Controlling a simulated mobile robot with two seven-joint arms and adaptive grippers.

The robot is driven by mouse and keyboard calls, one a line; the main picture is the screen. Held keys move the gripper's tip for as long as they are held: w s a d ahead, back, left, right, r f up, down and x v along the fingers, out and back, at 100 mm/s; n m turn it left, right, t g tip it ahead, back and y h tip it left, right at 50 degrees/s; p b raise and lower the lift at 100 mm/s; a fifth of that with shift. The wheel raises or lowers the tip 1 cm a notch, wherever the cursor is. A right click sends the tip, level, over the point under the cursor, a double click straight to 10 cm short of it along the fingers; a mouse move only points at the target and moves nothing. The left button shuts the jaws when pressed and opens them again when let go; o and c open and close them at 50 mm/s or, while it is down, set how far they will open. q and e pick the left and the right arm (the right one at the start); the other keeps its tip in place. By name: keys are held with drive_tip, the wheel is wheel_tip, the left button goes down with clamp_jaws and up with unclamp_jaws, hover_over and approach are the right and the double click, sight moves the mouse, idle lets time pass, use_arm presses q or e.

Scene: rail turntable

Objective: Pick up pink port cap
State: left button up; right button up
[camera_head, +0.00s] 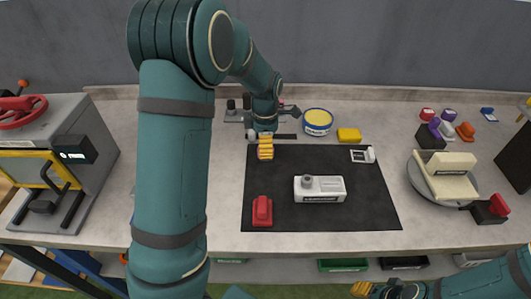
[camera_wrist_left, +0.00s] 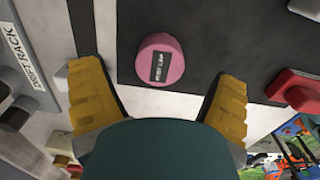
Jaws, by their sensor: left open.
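The pink port cap (camera_wrist_left: 160,60) is a round pink piece with a dark label. In the left wrist view it lies at the edge of the black mat (camera_wrist_left: 200,30), ahead of and between the fingers, apart from both. My left gripper (camera_wrist_left: 160,82) is open and empty, with yellow fingers spread either side. In the head view my left gripper (camera_head: 265,148) is over the mat's back left corner, and I cannot make out the cap there. My right gripper (camera_head: 361,289) shows only partly at the bottom edge; its opening is unclear.
A white box (camera_head: 320,189) and a red part (camera_head: 262,211) sit on the mat. Behind are a yellow-blue tin (camera_head: 317,121) and a yellow block (camera_head: 349,135). A turntable (camera_head: 424,182) stands right, a grey machine (camera_head: 70,140) left. The mat's front right is clear.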

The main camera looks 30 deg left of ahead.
use_arm(q)
wheel_tip(320, 180, down, 3)
drive_tip(key=shift+f+b, duration=0.1)
drive_tip(key=shift+b, duration=0.25)
drive_tip(key=c, duration=1)
